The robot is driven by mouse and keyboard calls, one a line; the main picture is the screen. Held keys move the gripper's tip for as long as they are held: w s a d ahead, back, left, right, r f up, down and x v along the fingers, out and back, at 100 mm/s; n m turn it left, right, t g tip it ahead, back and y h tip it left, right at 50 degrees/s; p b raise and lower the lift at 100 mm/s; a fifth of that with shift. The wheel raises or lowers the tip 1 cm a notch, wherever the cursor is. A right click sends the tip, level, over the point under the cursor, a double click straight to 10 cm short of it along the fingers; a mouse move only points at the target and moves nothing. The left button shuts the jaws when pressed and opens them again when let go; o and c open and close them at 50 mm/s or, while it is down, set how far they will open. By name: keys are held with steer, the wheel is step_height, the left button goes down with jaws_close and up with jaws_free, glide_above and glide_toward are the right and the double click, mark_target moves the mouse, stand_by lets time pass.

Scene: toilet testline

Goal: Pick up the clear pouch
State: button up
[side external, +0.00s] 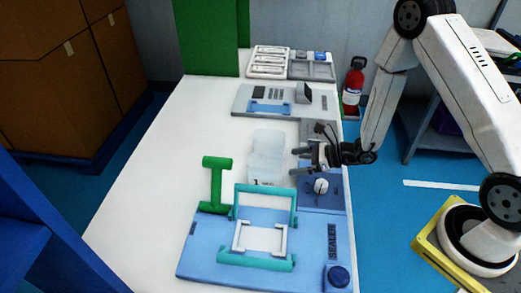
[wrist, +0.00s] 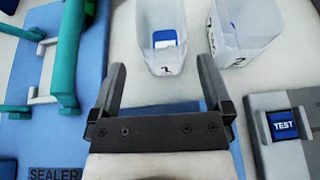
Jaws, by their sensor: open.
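Clear, translucent pouches (side external: 267,150) lie on the white table left of my gripper (side external: 293,161) in the side view, where they look merged. The wrist view shows two of them, both open at the top: one pouch (wrist: 161,15) with a blue and white item inside and a dark number at its near end, and a second pouch (wrist: 240,25), also numbered, to its right. My gripper (wrist: 161,64) is open, with its fingers spread and nothing between them. The first pouch lies ahead of the gap between the fingers; the second is beyond the right finger.
A blue sealer base (side external: 200,262) with a teal frame (side external: 265,189) and a green post (side external: 216,185) stands at the front. A blue station (side external: 322,199) with a white knob is below my gripper. A grey test station (side external: 242,103) and trays (side external: 270,62) are behind. The table's left side is clear.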

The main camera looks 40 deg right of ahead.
mark_target(276, 169)
steer(key=shift+f, duration=1)
steer(key=shift+x, duration=1.3)
steer(key=shift+w+a, duration=0.1)
steer(key=shift+x, duration=2.5)
steer(key=shift+w, duration=0.1)
steer(key=c, duration=1)
steer(key=shift+o, duration=0.2)
